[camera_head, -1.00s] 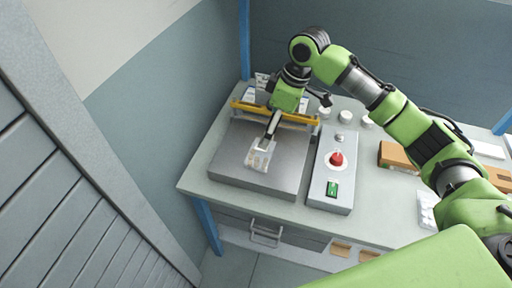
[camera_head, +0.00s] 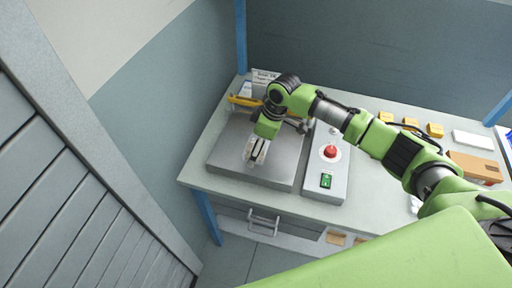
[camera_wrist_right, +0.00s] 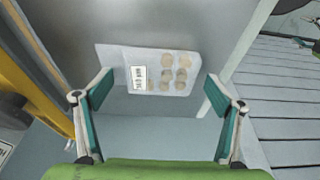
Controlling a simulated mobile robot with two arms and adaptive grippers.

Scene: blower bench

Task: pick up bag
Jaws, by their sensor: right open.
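The bag (camera_wrist_right: 172,73) is a flat clear pouch with several round tan pieces and a white label. It lies on a grey metal plate (camera_wrist_right: 160,22), which also shows in the head view (camera_head: 225,157). My right gripper (camera_wrist_right: 160,97) is open, with one finger on each side of the bag's near edge in the wrist view. No contact with the bag shows. In the head view my right gripper (camera_head: 256,152) is over the plate and largely hides the bag. My left gripper is not in view.
A yellow bar (camera_head: 244,102) runs along the plate's back edge. Small yellow blocks (camera_head: 410,124) and a brown box (camera_head: 474,167) are farther right on the bench (camera_head: 365,190).

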